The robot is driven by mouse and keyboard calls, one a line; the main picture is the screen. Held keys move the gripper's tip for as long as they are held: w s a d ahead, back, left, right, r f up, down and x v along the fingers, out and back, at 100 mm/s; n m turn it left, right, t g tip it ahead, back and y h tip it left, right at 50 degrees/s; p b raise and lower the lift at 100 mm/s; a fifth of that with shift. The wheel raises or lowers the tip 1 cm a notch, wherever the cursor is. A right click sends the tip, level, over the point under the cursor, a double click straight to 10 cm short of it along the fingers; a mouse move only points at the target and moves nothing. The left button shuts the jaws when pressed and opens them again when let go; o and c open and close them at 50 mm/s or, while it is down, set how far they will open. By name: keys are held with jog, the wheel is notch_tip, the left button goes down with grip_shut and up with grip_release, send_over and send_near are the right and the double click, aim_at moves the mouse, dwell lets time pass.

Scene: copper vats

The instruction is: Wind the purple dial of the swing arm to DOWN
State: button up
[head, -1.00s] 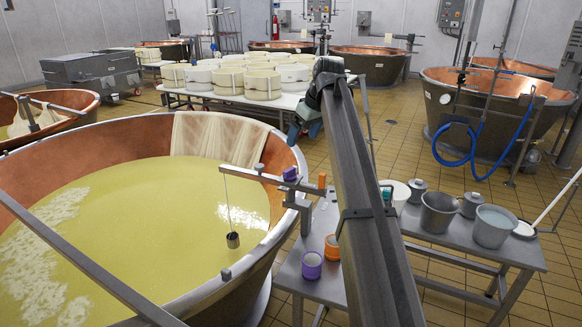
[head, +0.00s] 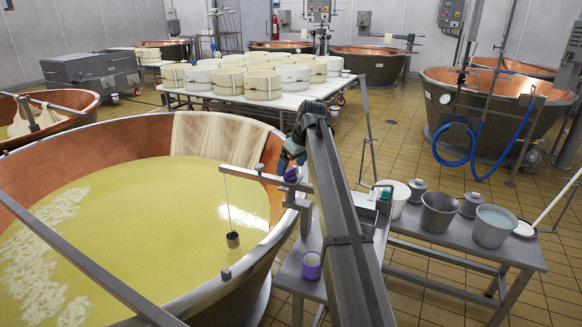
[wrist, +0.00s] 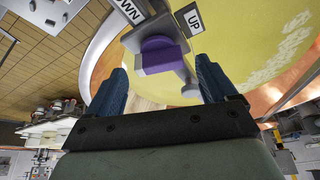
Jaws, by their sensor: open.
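The purple dial (head: 291,174) sits on the grey swing arm (head: 258,177) at the rim of the big vat. In the wrist view the dial (wrist: 160,54) shows up close, in front of a pale UP label (wrist: 192,20) and a partly cut-off label ending in WN (wrist: 130,10). My gripper (wrist: 160,66) is open; its two blue fingers stand apart on either side below the dial, and I see no contact. In the head view my gripper (head: 293,152) is just above and behind the dial. A small metal cup (head: 233,239) hangs on a wire from the arm.
The copper vat (head: 100,132) holds yellow liquid. A table with several white cheese moulds (head: 250,84) stands behind. Tiled floor lies clear at right.

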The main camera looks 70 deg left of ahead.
jog(key=shift+s+a+f, duration=0.1)
jog(key=shift+a+f, duration=0.1)
jog(key=shift+f, duration=0.4)
jog(key=shift+c, duration=0.2)
jog(key=c, duration=1)
jog(key=shift+s+m+t+y, duration=0.15)
jog(key=shift+m+t, duration=0.3)
jog(key=shift+m, duration=0.75)
jog(key=shift+w+m+t+y, duration=0.15)
jog(key=shift+m+t, duration=0.3)
jog(key=shift+m, duration=0.75)
dwell(1.5)
jog(key=shift+s+m+t, duration=0.15)
jog(key=shift+m+t, duration=0.85)
jog(key=shift+m, duration=1.4)
